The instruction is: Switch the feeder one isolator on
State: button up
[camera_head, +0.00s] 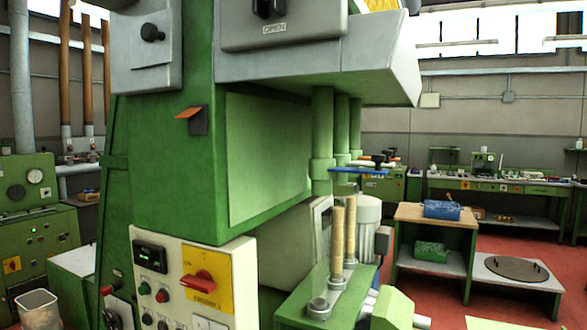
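A red rotary handle (199,281) sits on a yellow plate (217,292) on the front of a cream control box, in the lower left middle of the head view. The handle lies roughly level, slanting slightly down to the right. A small label is under it, too small to read surely, so I cannot confirm that this is the feeder one isolator or whether it is on or off. My gripper is not in view.
The cream box also has a dark display (150,256) and several small buttons. The tall green machine (165,170) stands above it. A grey bin (37,309) is at lower left.

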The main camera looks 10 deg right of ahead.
aim_at(203, 282)
jog(key=u, duration=0.25)
jog(key=k, duration=0.7)
jog(key=z, duration=0.5)
jog(key=i, duration=1)
jog(key=z, duration=0.2)
jog(key=k, duration=0.5)
jog(key=u, duration=1.25)
jog(key=i, duration=0.4)
jog(key=z, duration=0.1)
